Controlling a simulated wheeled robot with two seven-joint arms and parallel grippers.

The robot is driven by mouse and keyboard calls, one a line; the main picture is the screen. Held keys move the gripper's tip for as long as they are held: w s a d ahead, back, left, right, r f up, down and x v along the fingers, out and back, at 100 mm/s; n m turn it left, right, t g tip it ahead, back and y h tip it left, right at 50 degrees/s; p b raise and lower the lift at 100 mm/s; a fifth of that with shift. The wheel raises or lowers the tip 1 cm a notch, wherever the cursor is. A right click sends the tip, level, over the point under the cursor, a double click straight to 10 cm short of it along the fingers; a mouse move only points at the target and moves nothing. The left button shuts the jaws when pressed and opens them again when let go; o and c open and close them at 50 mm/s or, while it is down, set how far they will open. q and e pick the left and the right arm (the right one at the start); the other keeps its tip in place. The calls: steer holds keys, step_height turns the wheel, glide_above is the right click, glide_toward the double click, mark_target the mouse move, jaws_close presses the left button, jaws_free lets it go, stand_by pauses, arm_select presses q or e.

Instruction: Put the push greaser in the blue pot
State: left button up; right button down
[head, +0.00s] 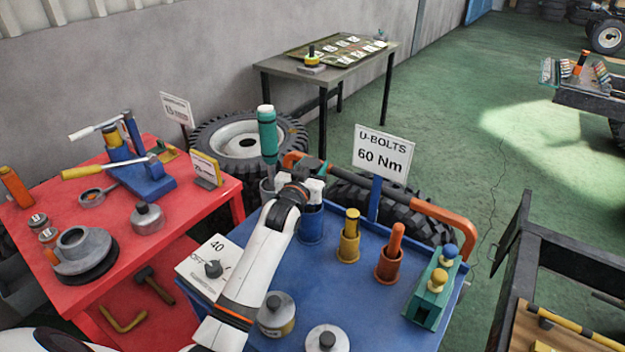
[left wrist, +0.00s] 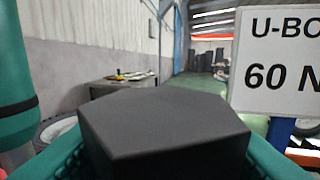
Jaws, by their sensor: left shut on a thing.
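The push greaser (head: 268,135), which I take to be the tall teal tool with a pale cap, stands upright beside my left gripper (head: 290,180). A teal shape also shows at the left edge of the left wrist view (left wrist: 12,75). A dark block fills the lower middle of the wrist view. My right gripper is out of view.
A yellow pot (head: 348,252) and a red pot (head: 388,268) hold tools to the right. The U-bolts sign (head: 383,155) stands behind the blue pot. A green block (head: 428,300) with knobs is at the right edge. A red table (head: 185,205) stands left.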

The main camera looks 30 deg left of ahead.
arm_select(q)
steer(key=shift+f, duration=2)
steer(key=shift+f, duration=0.15)
steer(key=o, duration=1.3)
steer(key=shift+o, duration=0.2)
